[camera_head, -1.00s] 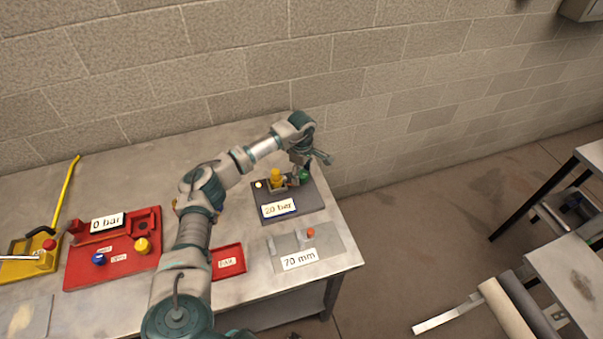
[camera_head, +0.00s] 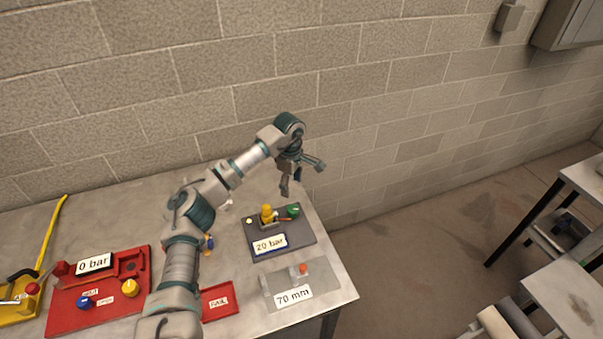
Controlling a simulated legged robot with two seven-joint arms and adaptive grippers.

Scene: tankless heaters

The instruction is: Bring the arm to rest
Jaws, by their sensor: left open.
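My left arm reaches in from the bottom left across the metal table (camera_head: 225,262). My left gripper (camera_head: 302,182) hangs above the far right part of the table, beyond the dark 20 bar station. Its fingers are spread apart and hold nothing that I can see. The dark station (camera_head: 290,243) carries a yellow part (camera_head: 267,214), a green knob (camera_head: 293,210) and a "20 bar" label (camera_head: 270,245). The gripper is apart from these parts. My right gripper is not in view.
A red "0 bar" panel (camera_head: 119,309) with blue and yellow knobs stands at the left, beside a yellow lever tool (camera_head: 53,235). A red tray (camera_head: 232,300) and a grey "70 mm" plate (camera_head: 325,277) lie near the front. A block wall (camera_head: 180,110) stands behind. Other tables are at the right.

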